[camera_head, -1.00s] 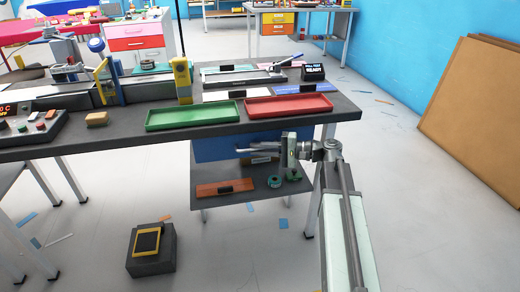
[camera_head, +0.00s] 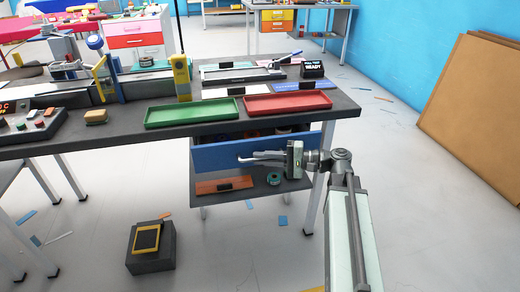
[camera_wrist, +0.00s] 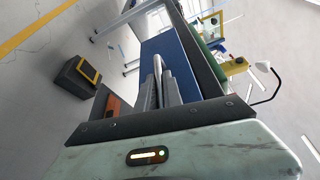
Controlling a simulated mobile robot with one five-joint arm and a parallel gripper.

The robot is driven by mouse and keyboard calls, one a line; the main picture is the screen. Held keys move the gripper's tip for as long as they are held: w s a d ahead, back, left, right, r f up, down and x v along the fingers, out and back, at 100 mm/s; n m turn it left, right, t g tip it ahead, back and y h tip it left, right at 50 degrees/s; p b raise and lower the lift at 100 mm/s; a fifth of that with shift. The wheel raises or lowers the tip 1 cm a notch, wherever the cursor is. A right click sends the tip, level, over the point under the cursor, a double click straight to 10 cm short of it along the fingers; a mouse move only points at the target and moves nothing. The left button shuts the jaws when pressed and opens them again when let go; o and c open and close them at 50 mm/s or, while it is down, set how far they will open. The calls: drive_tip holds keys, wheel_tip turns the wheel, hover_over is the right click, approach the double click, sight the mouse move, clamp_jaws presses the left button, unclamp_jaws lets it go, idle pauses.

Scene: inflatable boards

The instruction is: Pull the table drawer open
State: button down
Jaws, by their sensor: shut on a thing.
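The blue table drawer (camera_head: 215,158) is partly open under the dark workbench (camera_head: 343,106); a dark gap with some contents shows above its front. My gripper (camera_head: 243,159) reaches in from the right, its fingers shut at the middle of the drawer front. In the wrist view the gripper (camera_wrist: 160,72) is closed against the blue drawer front (camera_wrist: 198,68).
A green tray (camera_head: 194,113) and a red tray (camera_head: 288,104) lie on the tabletop. A lower shelf (camera_head: 250,196) holds a reddish-brown board and a teal ring. A dark block (camera_head: 150,261) stands on the floor at left. Brown panels lean at right.

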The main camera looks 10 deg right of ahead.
drive_tip(key=shift+s, duration=0.9)
drive_tip(key=c, duration=1.5)
unclamp_jaws()
drive_tip(key=v, duration=0.8)
drive_tip(key=shift+p, duration=0.3)
